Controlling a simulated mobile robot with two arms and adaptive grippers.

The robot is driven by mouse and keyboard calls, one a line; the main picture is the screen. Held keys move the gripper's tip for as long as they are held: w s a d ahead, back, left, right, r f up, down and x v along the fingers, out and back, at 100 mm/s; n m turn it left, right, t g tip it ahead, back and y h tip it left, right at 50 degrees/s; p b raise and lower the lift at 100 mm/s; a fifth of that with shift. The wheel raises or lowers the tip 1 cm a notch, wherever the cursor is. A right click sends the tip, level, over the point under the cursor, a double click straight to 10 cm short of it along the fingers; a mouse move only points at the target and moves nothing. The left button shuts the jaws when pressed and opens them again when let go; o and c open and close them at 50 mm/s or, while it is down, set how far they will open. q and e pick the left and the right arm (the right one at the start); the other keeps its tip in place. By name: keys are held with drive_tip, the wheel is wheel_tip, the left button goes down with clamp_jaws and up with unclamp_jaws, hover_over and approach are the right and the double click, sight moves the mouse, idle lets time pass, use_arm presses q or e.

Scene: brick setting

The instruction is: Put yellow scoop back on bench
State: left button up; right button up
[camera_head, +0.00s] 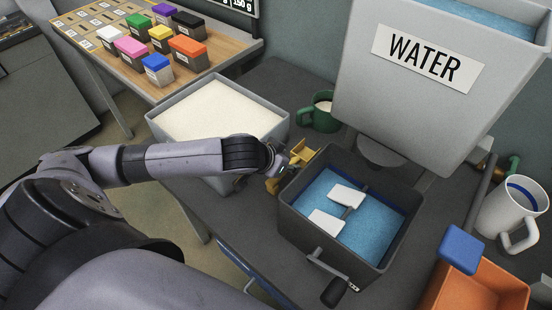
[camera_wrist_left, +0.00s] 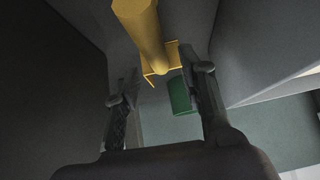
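The yellow scoop (camera_head: 302,156) is in the narrow space between the white-filled bin and the dark mixing box, partly hidden by my left gripper (camera_head: 283,160). In the left wrist view the scoop (camera_wrist_left: 143,28) shows a thick round handle at the top and an angular part below it. My left gripper's fingers (camera_wrist_left: 158,80) are apart there, with gaps between them and the scoop. I see no contact. The bench (camera_head: 275,82) is the dark grey surface under the bins. My right gripper is not in view.
A bin of white powder (camera_head: 222,108) stands left, and a cranked mixing box (camera_head: 370,232) with blue contents right. A green mug (camera_head: 319,120) stands behind. A WATER tank (camera_head: 425,85), white mug (camera_head: 510,208) and orange bin (camera_head: 470,290) crowd the right side.

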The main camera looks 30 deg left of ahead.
use_arm(q)
drive_tip(key=v, duration=0.8)
drive_tip(key=shift+s+r, duration=0.2)
